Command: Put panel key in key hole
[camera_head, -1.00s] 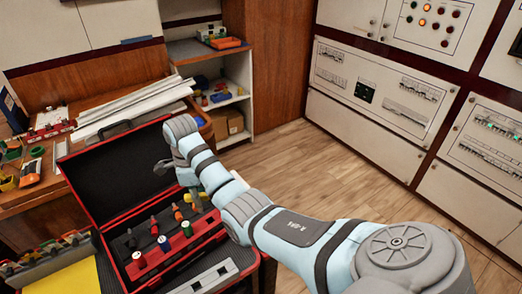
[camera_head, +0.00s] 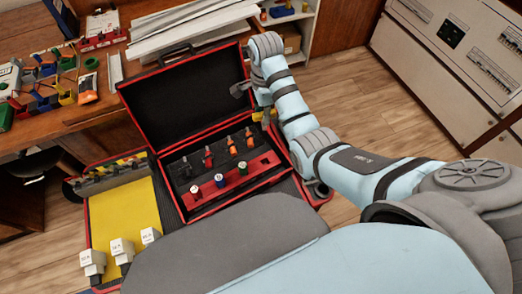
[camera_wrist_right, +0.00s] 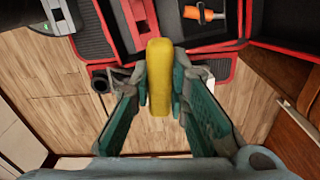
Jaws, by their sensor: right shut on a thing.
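My right gripper (camera_wrist_right: 161,88) is shut on a yellow-handled piece (camera_wrist_right: 159,70), which looks like the panel key. The handle stands upright between the fingers in the wrist view; its far end is hidden. In the head view, the right gripper (camera_head: 258,103) is at the right side of the open red-and-black case (camera_head: 178,110), and a little yellow shows beside it. Several keys stand in the case, including a red one (camera_head: 208,158) and an orange one (camera_head: 232,146). I cannot make out the key hole. My left gripper is not in view.
White-labelled blocks (camera_head: 122,249) stand by a yellow sheet (camera_head: 124,210) left of the case. Bins and tools crowd the wooden bench (camera_head: 98,112). Pale electrical panels (camera_head: 440,60) stand at the upper right. The wooden floor (camera_head: 350,110) between is clear.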

